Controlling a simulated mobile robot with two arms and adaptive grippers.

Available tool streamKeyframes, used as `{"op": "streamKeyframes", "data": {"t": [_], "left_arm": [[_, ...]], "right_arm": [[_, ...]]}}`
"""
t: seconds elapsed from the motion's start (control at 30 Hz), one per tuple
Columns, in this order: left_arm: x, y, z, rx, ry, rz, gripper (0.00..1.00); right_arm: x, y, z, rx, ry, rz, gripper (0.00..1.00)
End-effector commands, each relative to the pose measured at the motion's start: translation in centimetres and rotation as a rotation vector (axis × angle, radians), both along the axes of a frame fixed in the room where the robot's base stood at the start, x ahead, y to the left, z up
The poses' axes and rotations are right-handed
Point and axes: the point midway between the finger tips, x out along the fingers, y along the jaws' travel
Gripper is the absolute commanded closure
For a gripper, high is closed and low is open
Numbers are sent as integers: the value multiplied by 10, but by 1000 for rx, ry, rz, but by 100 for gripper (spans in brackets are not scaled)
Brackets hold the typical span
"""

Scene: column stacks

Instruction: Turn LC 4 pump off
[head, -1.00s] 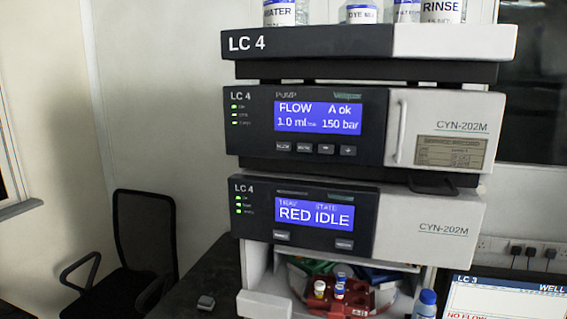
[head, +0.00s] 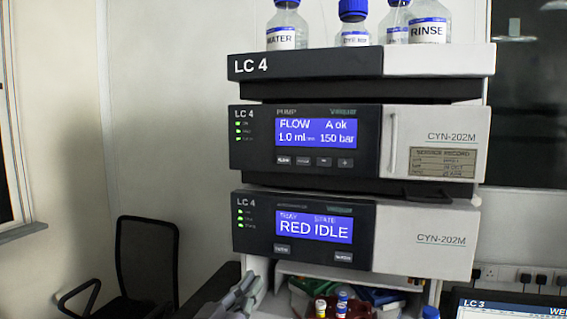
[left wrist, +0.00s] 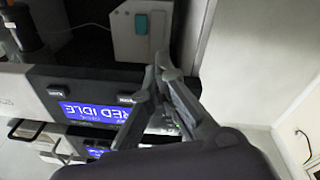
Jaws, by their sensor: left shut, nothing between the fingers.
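The LC 4 pump (head: 260,115) is the middle unit of the stack in the head view. Its blue display (head: 315,133) reads FLOW, A ok, 1.0 ml, 150 bar. A row of small buttons (head: 303,161) sits below the display, and green lights (head: 238,132) glow at its left. My left gripper (head: 250,283) is low at the left, below the pump and near the lower left corner of the RED IDLE unit. In the left wrist view my left gripper (left wrist: 157,75) is shut and empty, in front of the RED IDLE unit. My right gripper is not in view.
The RED IDLE unit (head: 360,205) sits under the pump. Bottles, including WATER (head: 287,38) and RINSE (head: 428,32), stand on the top LC 4 tray (head: 440,62). An LC 3 screen (head: 500,305) is at lower right. A chair (head: 147,262) stands at left.

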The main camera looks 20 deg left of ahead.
Motion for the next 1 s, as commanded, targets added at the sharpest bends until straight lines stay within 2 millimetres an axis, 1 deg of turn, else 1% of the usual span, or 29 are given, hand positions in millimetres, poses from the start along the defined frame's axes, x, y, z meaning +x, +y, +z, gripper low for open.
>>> {"op": "streamKeyframes", "data": {"t": [0.03,0.07,0.1,0.17,0.2,0.3,0.4,0.43,0.5,0.63,0.77,1.0], "left_arm": [[-3,-3,28,-16,-69,-15,100],[-6,-4,43,-30,-107,-28,100],[-10,-7,62,-47,-156,-43,100],[-18,-10,91,-69,-230,-67,100],[-24,-13,109,-85,-277,-88,100],[-42,-19,151,-119,-388,-139,100],[-61,-26,184,-143,-480,-188,100],[-66,-27,192,-149,-502,-202,100],[-77,-30,207,-160,-546,-230,100],[-90,-34,224,-172,-595,-263,100],[-94,-35,229,-177,-612,-276,100],[-94,-35,229,-177,-611,-275,100]], "right_arm": [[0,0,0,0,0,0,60],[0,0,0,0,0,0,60],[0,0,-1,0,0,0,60],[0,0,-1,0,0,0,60],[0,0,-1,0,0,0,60],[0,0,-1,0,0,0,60],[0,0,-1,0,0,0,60],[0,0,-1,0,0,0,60],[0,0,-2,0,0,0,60],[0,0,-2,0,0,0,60],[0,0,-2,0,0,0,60],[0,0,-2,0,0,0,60]]}}
